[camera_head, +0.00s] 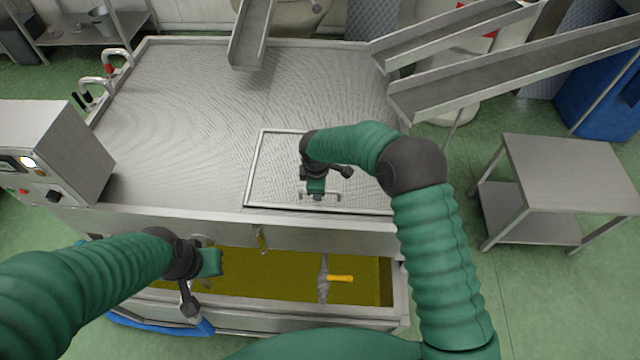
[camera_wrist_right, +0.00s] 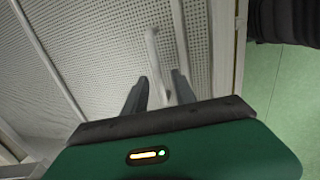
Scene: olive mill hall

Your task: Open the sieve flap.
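The sieve flap (camera_head: 272,168) is a framed perforated metal panel at the front right of the steel table top; it lies flat and closed. Its bar handle (camera_head: 335,196) is near its front edge. My right gripper (camera_head: 317,194) is over the handle, pointing down. In the right wrist view my right gripper (camera_wrist_right: 158,84) has its fingers apart, with the pale handle (camera_wrist_right: 153,50) between them; whether they touch it I cannot tell. My left gripper (camera_head: 212,264) is at the left of the oil basin, away from the flap; its fingers are unclear.
An open basin of yellow-green oil (camera_head: 285,275) runs along the front, with a yellow-handled tool (camera_head: 340,278) in it. A control box (camera_head: 50,150) stands left. Metal chutes (camera_head: 440,95) reach in from the back right. A small steel table (camera_head: 570,175) stands right.

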